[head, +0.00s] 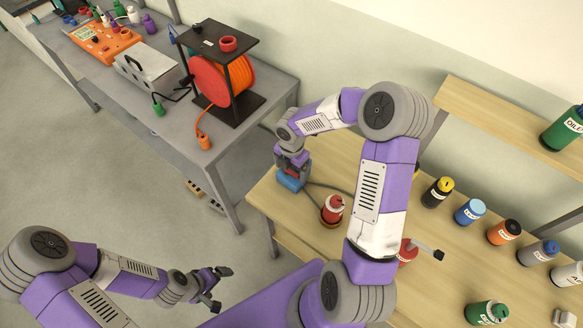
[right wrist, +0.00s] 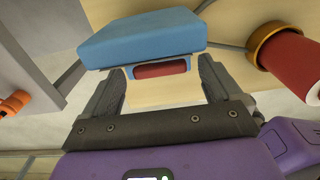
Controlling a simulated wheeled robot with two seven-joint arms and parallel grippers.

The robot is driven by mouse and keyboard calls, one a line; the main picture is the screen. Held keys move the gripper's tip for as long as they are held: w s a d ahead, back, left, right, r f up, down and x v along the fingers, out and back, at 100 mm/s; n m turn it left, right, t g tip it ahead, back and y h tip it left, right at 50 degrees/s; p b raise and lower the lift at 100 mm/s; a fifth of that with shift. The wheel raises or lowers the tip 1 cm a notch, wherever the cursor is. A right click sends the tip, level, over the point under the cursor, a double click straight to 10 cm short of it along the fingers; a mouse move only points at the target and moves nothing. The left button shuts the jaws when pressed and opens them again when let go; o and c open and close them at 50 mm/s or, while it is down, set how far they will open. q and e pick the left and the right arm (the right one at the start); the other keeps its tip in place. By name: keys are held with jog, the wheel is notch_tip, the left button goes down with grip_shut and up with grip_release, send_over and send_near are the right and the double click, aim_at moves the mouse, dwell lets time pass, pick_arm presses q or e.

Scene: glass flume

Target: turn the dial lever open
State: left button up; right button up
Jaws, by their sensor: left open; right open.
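A blue block (head: 289,182) sits at the left edge of the wooden bench, below my right gripper (head: 291,167). In the right wrist view, the blue block (right wrist: 140,38) has a dark red bar (right wrist: 161,70) on its near side. The open fingers of my right gripper (right wrist: 162,80) stand either side of the bar, with gaps; contact is not visible. A grey lever with a black end (head: 430,249) sticks out from a red body (head: 406,252), partly hidden behind my right arm. I cannot tell which is the dial lever. My left gripper (head: 217,287) is open and empty, away from the bench.
A red bottle (head: 333,208) in a brass-coloured collar stands right of the blue block; it also shows in the right wrist view (right wrist: 296,62). Several capped bottles line the wooden bench (head: 455,283). A grey table (head: 270,88) with an orange cable reel (head: 222,80) stands behind left.

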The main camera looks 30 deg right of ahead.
jog(key=c, duration=1.1)
jog(key=shift+o, duration=0.2)
jog(key=shift+a+m, duration=0.1)
jog(key=shift+m, duration=0.3)
jog(key=m, duration=0.1)
jog(key=m+b, duration=0.1)
jog(key=m, duration=0.1)
jog(key=shift+a+b, duration=0.3)
jog(key=m, duration=0.2)
jog(key=m+b, duration=0.1)
jog(key=m, duration=0.2)
jog(key=shift+a+b, duration=0.3)
jog(key=shift+a, duration=0.05)
jog(key=m, duration=0.1)
jog(key=m+b, duration=0.1)
jog(key=m, duration=0.2)
jog(key=shift+w+a+m, duration=0.25)
jog(key=shift+a+m, duration=0.05)
jog(key=shift+a, duration=0.05)
jog(key=shift+w+a+m+b, duration=0.15)
jog(key=shift+m+b, duration=0.15)
jog(key=shift+m, duration=0.7)
jog(key=shift+w+m+b, duration=0.1)
jog(key=shift+m+b, duration=0.2)
jog(key=shift+m, duration=0.7)
